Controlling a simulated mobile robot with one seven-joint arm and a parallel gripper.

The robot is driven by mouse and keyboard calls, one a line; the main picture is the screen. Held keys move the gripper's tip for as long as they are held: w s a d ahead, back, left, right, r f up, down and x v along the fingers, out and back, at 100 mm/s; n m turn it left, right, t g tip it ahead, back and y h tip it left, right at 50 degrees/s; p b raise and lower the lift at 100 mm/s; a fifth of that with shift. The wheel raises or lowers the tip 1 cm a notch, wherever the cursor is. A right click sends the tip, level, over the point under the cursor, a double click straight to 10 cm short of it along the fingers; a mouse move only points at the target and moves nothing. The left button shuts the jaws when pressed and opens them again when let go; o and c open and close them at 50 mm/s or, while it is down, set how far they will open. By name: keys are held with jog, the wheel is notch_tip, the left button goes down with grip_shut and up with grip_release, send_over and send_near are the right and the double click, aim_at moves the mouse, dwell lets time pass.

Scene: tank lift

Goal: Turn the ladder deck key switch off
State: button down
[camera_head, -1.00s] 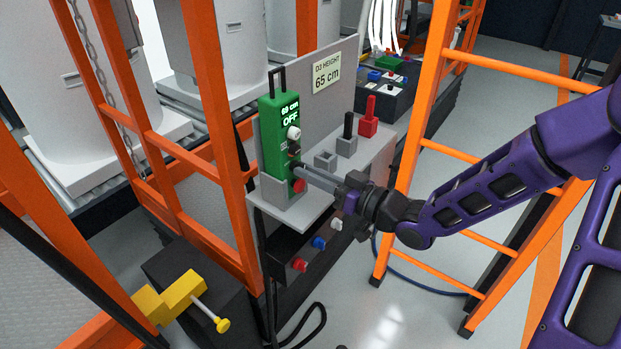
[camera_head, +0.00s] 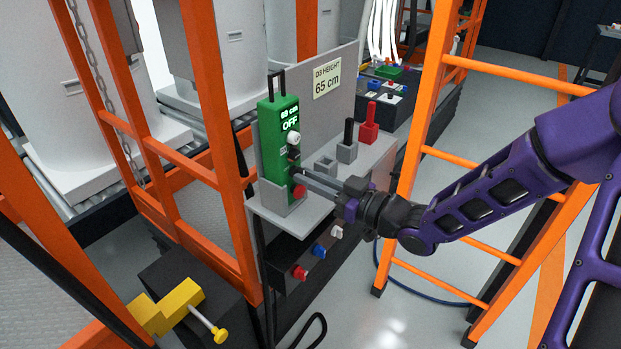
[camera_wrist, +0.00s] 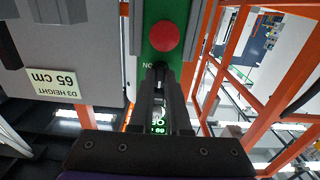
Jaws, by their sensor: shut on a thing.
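A green control box (camera_head: 272,150) stands upright in a grey holder on a grey shelf. Its lit display (camera_head: 290,117) reads 65 cm and OFF. A white knob (camera_head: 294,138) is below the display, and a red button (camera_head: 299,191) is near the bottom. My gripper (camera_head: 300,173) reaches in from the right, its fingertips against the box front just above the red button.
A sign (camera_head: 327,80) reading D3 HEIGHT 65 cm is behind the box. A black-handled grey block (camera_head: 347,150) and a red one (camera_head: 369,128) stand on the shelf to the right. Orange ladder frames (camera_head: 437,150) flank the shelf. Coloured knobs (camera_head: 318,250) sit below it.

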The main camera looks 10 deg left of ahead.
jog(key=c, duration=1.2)
grip_release()
jog(key=shift+o, duration=0.2)
jog(key=p+v, duration=0.2)
jog(key=v, duration=1.5)
jog(key=shift+d, duration=0.2)
